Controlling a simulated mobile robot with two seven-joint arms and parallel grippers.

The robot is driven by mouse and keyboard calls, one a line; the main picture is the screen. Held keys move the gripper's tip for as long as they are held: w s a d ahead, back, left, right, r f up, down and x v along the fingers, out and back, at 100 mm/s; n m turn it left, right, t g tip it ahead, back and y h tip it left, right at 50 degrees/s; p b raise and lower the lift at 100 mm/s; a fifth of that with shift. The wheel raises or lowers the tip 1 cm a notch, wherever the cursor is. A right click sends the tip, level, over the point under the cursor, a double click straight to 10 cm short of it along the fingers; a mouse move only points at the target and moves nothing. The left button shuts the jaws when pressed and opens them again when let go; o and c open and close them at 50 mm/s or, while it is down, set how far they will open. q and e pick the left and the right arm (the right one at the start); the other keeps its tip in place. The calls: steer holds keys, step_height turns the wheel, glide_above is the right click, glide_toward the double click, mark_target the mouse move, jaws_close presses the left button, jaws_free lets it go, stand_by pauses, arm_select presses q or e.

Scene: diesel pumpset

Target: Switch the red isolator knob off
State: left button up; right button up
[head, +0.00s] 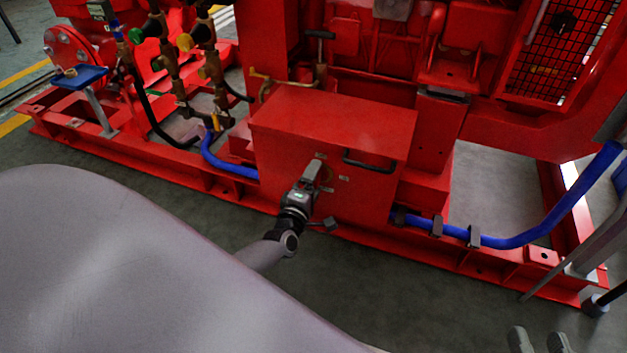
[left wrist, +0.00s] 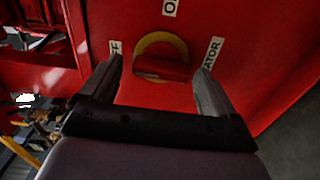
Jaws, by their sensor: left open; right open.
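The red isolator knob (left wrist: 162,67) sits on a yellow disc (left wrist: 160,42) on the red box (head: 335,115). Its handle lies roughly crosswise in the left wrist view. A cut-off label starting with "O" is above it, one ending in "FF" at its left, and one ending in "ATOR" at its right. My left gripper (left wrist: 160,75) is open, with one finger on each side of the knob and gaps between. In the head view, my left gripper (head: 315,172) hides most of the knob. My right gripper (head: 538,342) is open and empty at the bottom right edge.
A black handle (head: 369,162) sticks out from the box, right of the knob. A blue hose (head: 520,240) runs along the red base frame at the right. Brass valves (head: 190,65) stand at the left. The grey floor in front is clear.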

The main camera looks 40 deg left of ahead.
arm_select(q)
steer(key=p+v, duration=0.2)
steer(key=v, duration=0.4)
steer(key=shift+s, duration=0.4)
arm_select(e)
steer(key=shift+w+a+f+m+g, duration=0.15)
steer(key=shift+w+a+m+g, duration=0.15)
steer(key=shift+a+m+g, duration=0.35)
steer(key=shift+a, duration=0.1)
